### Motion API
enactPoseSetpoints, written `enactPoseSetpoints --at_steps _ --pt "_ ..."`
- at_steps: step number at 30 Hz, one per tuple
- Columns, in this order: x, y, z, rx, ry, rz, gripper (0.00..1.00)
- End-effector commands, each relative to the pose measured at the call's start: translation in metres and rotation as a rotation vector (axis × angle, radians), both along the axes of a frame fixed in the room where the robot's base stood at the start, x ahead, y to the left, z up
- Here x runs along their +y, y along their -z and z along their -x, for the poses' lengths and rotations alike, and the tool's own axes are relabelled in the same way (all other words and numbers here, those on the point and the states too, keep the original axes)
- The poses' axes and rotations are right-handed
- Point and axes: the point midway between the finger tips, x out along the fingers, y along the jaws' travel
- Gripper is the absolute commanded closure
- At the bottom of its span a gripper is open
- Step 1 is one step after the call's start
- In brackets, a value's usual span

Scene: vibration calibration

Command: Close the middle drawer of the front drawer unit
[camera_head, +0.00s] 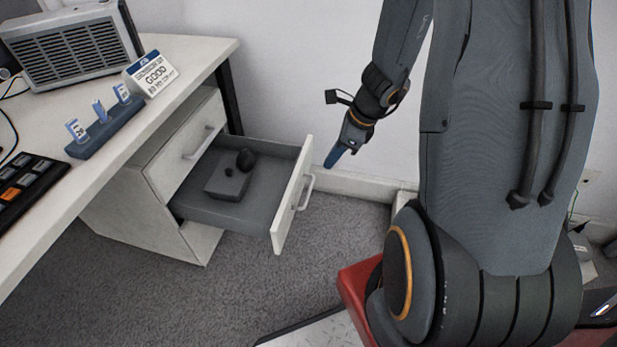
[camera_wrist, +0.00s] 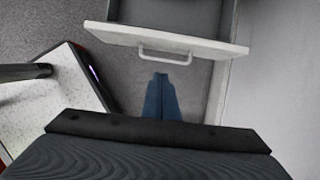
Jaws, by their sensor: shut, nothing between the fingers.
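The front drawer unit (camera_head: 150,224) is white and stands under the desk at the left of the head view. Its middle drawer (camera_head: 292,200) is pulled far out, with a grey inside and a light handle on its white front. In the wrist view the drawer front (camera_wrist: 165,40) and its handle lie across the top. My gripper (camera_head: 335,157) is shut and empty, in front of the drawer front and to the right of it, apart from it. In the wrist view the shut blue fingers (camera_wrist: 161,80) point toward the handle, with a gap between.
A grey box (camera_head: 228,182) and dark round items lie in the drawer. The desk (camera_head: 190,60) carries a vented grey device (camera_head: 72,48), a sign (camera_head: 152,73), a blue rack (camera_head: 105,130) and a keypad (camera_head: 25,188). A white wall stands behind. Carpet is clear before the unit.

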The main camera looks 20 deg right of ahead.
Motion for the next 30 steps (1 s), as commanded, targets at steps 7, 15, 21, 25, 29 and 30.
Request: enactPoseSetpoints --at_steps 7,15,21,25,29,30 --pt "0.009 0.032 -0.007 0.004 0.008 -0.002 1.0" --pt "0.025 0.083 -0.019 0.003 0.005 -0.001 1.0" --pt "0.045 0.092 -0.033 -0.001 0.0 0.001 1.0" --pt "0.055 0.092 -0.041 0.0 0.002 0.0 1.0" --pt "0.061 0.091 -0.045 0.0 0.003 0.0 1.0" --pt "0.061 0.091 -0.045 0.0 0.003 0.0 1.0"
